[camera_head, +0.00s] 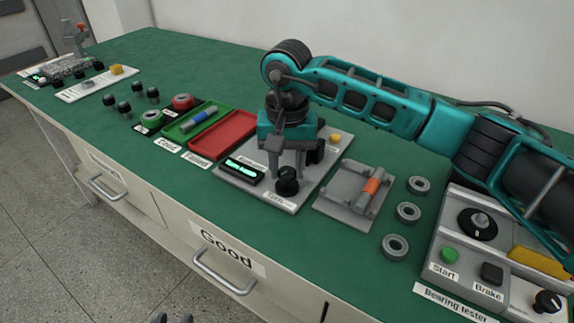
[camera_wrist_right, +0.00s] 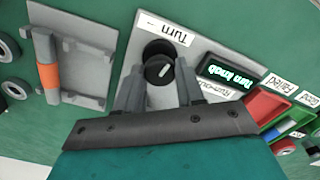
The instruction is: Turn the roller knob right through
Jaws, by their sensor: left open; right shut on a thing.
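The black roller knob (camera_head: 287,182) stands at the front of a grey plate (camera_head: 263,199), by a label reading "Turn". In the right wrist view the knob (camera_wrist_right: 157,52) shows a pale pointer mark. My right gripper (camera_head: 286,174) reaches down from above and is shut on the knob, its fingers on either side (camera_wrist_right: 158,78). A lit display (camera_head: 242,168) is left of the knob; in the right wrist view it (camera_wrist_right: 232,72) reads "Turn knob". My left gripper (camera_head: 173,319) barely shows at the bottom edge, open and away from the plate.
A grey fixture (camera_head: 333,210) with an orange-banded roller (camera_head: 371,188) lies to the right. Beyond are several grey rings (camera_head: 407,212) and the bearing tester (camera_head: 485,265). A red tray (camera_head: 207,148) and a green tray (camera_head: 176,133) lie left.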

